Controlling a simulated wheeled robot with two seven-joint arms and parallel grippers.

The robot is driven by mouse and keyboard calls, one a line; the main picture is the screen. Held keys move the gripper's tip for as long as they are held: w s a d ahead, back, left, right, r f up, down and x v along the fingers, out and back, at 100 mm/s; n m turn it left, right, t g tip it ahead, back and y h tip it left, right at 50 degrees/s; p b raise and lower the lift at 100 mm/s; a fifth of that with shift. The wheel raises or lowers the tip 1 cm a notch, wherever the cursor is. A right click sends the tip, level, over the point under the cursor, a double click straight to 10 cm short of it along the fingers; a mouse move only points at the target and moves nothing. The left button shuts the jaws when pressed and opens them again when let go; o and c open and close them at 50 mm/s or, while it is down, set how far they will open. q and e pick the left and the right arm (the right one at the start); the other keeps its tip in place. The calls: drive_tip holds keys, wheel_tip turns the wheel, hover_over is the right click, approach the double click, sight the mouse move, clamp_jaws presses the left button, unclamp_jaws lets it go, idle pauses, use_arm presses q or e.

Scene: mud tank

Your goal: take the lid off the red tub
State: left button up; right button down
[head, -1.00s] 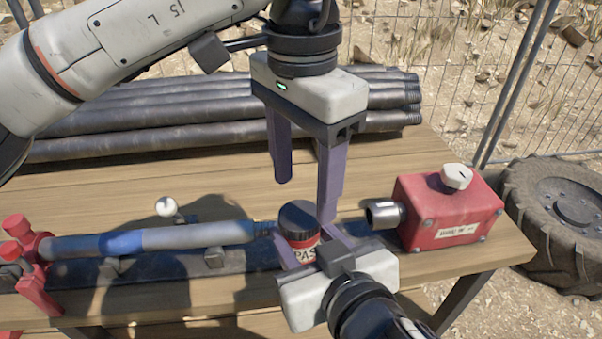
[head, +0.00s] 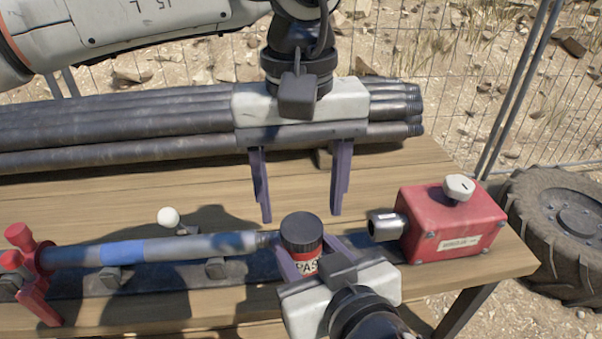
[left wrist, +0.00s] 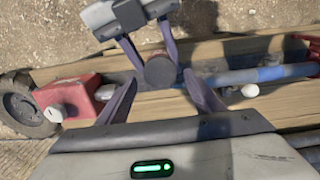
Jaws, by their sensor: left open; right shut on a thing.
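The red tub (head: 306,262) has a black lid (head: 301,231) on top and stands upright near the front of the bench. The lid also shows in the left wrist view (left wrist: 160,71). My right gripper (head: 298,262) is shut on the tub from the front, its fingers at either side of the tub's body below the lid. My left gripper (head: 301,217) is open and empty, pointing down, above and behind the tub. In the left wrist view its fingers (left wrist: 162,98) are spread, with the lid seen between and beyond them. Part of the tub's label is hidden by my right gripper.
A red box (head: 452,222) with a white knob and grey nozzle stands right of the tub. A pipe (head: 180,247) with a blue band lies left, in a red vise (head: 30,270). Dark pipes (head: 120,130) are stacked behind. The bench middle (head: 110,195) is mostly clear.

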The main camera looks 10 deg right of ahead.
sight(302, 226)
use_arm(q)
drive_tip(key=shift+f, duration=1.95)
drive_tip(key=c, duration=1.1)
drive_tip(key=n, duration=0.3)
drive_tip(key=o, duration=1.2)
